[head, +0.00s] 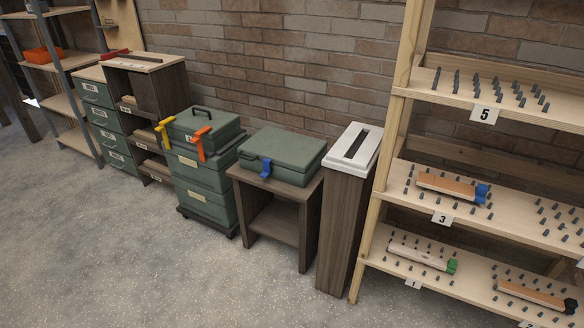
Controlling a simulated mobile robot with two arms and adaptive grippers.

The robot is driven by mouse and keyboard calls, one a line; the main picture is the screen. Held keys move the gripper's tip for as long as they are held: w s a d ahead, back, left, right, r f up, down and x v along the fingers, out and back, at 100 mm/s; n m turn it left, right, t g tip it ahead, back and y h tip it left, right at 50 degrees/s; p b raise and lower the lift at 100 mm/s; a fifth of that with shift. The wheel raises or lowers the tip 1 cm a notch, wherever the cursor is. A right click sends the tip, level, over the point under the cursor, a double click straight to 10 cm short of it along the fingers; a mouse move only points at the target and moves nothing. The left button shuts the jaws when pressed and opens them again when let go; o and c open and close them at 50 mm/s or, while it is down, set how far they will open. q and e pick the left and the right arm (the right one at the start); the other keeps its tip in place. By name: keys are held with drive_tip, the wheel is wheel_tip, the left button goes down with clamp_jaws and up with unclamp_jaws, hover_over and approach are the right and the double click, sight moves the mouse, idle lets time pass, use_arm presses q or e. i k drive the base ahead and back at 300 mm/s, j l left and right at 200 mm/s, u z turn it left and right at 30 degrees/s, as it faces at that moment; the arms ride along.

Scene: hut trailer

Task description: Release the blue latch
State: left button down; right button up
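A blue latch (266,169) hangs on the front of a green case (287,149). The case lies closed on a small dark wooden stand (281,192) against the brick wall. The latch's lower end sticks out in front of the case; I cannot tell from here whether it is fastened. Neither of my grippers is in view.
Left of the stand, a green stacked toolbox (207,178) has a yellow latch (164,129) and an orange latch (201,142). A tall bin with a white top (352,147) stands right of it, beside a pegged shelf (471,211). The floor (150,255) in front is clear.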

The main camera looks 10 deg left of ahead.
sight(265, 162)
drive_tip(key=i+j+z, duration=0.25)
drive_tip(key=j, duration=0.2)
drive_tip(key=i+j+z, duration=0.1)
drive_tip(key=j+z, duration=0.15)
drive_tip(key=j, duration=0.2)
drive_tip(key=i+j+z, duration=0.25)
drive_tip(key=j, duration=0.25)
drive_tip(key=j+z, duration=0.25)
drive_tip(key=j, duration=0.25)
drive_tip(key=k+l, duration=0.05)
